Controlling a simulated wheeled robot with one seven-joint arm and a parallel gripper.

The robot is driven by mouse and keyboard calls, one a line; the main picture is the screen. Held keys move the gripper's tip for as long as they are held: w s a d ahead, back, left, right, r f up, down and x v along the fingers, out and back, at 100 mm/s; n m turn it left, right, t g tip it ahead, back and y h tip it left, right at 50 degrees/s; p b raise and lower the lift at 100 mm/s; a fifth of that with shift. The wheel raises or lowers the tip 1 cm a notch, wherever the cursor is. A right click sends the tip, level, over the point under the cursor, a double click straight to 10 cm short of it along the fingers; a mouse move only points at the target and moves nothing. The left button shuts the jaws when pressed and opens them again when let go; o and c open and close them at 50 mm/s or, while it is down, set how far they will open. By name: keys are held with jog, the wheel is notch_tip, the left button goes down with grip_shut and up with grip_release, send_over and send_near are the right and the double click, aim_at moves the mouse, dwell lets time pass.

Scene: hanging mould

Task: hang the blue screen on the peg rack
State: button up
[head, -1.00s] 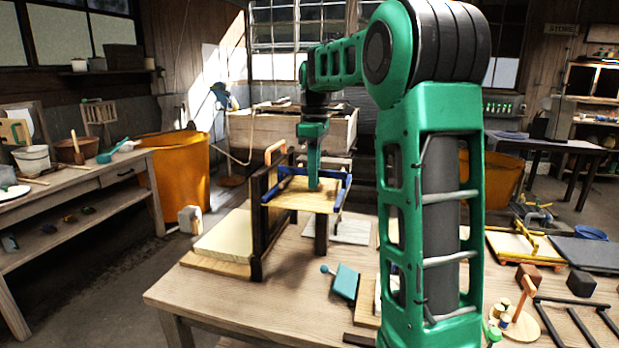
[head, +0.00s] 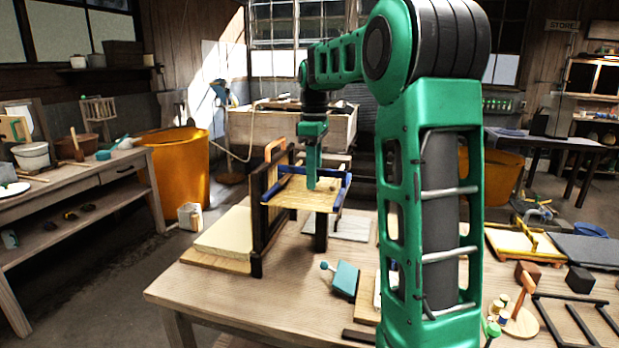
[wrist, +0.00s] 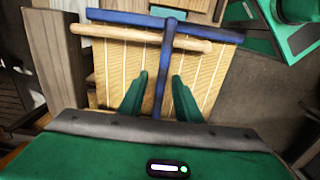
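The blue screen (head: 346,188) has blue bars around a tan ribbed face and lies roughly level at the dark peg rack (head: 257,235) on the table. In the wrist view, the blue screen (wrist: 120,17) shows a far bar and a middle rib running toward me. A pale wooden rod (wrist: 190,44) crosses beneath the rib, near the far bar. My gripper (wrist: 160,76) points at the screen, its green fingers on either side of the rib with a gap on each side. My gripper also shows over the screen in the head view (head: 311,187). The screen's contact with the pegs is unclear.
A pale slab on a board (head: 224,232) lies left of the rack. A teal block (head: 345,280) lies in front. Dark blocks (head: 580,279) and a black frame lie at the right. The table's front left corner is bare.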

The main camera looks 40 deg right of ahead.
notch_tip(320, 180, up, 11)
jog(key=shift+w+f, duration=0.1)
jog(key=shift+f, duration=0.1)
dwell(0.7)
